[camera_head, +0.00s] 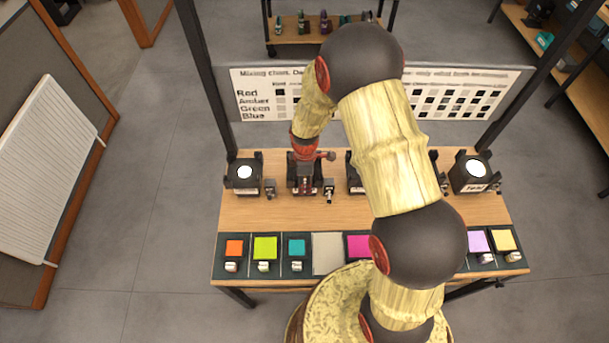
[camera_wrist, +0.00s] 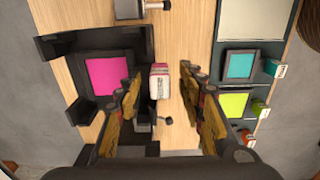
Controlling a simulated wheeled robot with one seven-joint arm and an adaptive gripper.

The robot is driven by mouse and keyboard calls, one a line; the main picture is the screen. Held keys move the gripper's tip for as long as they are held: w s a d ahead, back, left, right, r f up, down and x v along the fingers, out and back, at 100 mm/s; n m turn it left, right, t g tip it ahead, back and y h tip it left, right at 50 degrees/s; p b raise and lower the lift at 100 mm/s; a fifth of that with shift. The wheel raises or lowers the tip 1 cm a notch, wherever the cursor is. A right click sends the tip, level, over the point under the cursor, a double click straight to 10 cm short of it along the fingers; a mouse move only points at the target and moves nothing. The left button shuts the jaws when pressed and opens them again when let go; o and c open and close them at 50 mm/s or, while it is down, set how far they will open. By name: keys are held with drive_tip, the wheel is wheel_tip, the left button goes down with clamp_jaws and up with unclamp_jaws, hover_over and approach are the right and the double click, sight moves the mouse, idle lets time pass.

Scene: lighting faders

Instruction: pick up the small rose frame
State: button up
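A small rose frame (camera_wrist: 107,75) lies in a black lamp holder (camera_wrist: 68,48) at the left of the wrist view. A pale block with red edges (camera_wrist: 159,82), which looks like its grip tab, sits at the frame's right side. My gripper (camera_wrist: 161,74) is open, with one finger on each side of this block and visible gaps; contact is not seen. In the head view my gripper (camera_head: 304,180) is over the second lamp from the left and hides most of it. Another pink panel (camera_head: 359,246) lies on the front rail, partly covered by my arm.
The dark front rail (camera_head: 222,248) holds orange (camera_head: 234,247), lime (camera_head: 265,247), teal (camera_head: 296,247), lilac (camera_head: 477,240) and yellow (camera_head: 503,239) frames. Lamps stand at left (camera_head: 244,174) and right (camera_head: 472,173). A small fader (camera_head: 328,190) is beside my gripper. A chart (camera_head: 460,100) stands behind the table.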

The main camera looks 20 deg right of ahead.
drive_tip(key=shift+c, duration=0.7)
drive_tip(key=c, duration=0.8)
clamp_jaws()
